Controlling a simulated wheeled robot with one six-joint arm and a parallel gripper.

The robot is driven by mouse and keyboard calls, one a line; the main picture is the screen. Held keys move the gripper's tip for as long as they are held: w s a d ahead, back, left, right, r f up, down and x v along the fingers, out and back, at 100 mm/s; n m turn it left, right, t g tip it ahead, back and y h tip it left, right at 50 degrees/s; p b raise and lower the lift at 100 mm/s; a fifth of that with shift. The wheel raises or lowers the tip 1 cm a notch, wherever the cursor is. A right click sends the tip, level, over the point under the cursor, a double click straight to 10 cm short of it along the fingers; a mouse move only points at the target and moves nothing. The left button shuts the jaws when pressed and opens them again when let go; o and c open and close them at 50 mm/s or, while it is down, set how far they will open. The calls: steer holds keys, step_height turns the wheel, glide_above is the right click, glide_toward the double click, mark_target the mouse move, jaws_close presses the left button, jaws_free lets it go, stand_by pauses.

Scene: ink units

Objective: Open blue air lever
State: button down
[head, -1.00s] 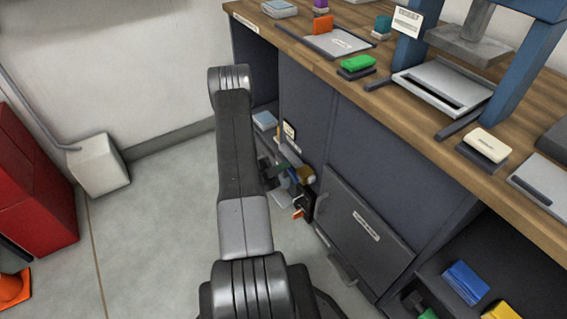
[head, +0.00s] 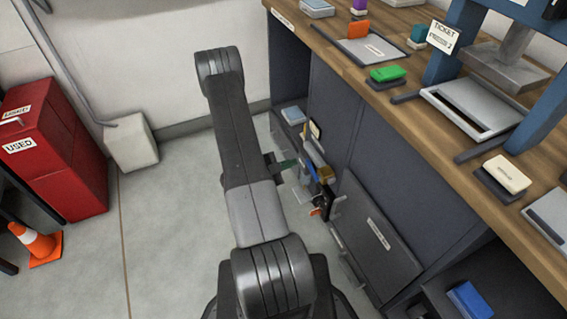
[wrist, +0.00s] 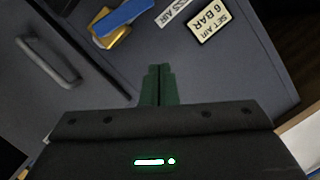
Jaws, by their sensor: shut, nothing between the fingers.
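The blue air lever (wrist: 123,15) lies slanted across a brass-yellow valve body (wrist: 112,38) at the top left of the wrist view. In the head view the blue lever (head: 311,172) is small, beside the yellow valve part (head: 325,175) on the cabinet front. My gripper (wrist: 160,70) is shut, its dark green fingers together and empty. Its tips are right of and below the lever in the wrist view, apart from it. In the head view my gripper (head: 289,163) shows left of the lever, partly hidden by my arm.
A "SET AIR 6 BAR" label (wrist: 215,20) is right of the valve. A grey handle (wrist: 48,62) is at the left of the wrist view. The wooden bench (head: 410,105) runs above the cabinets. A red box (head: 50,150) and orange cone (head: 36,243) stand left; floor between is clear.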

steer(key=shift+v, duration=1.35)
steer(key=shift+w, duration=0.1)
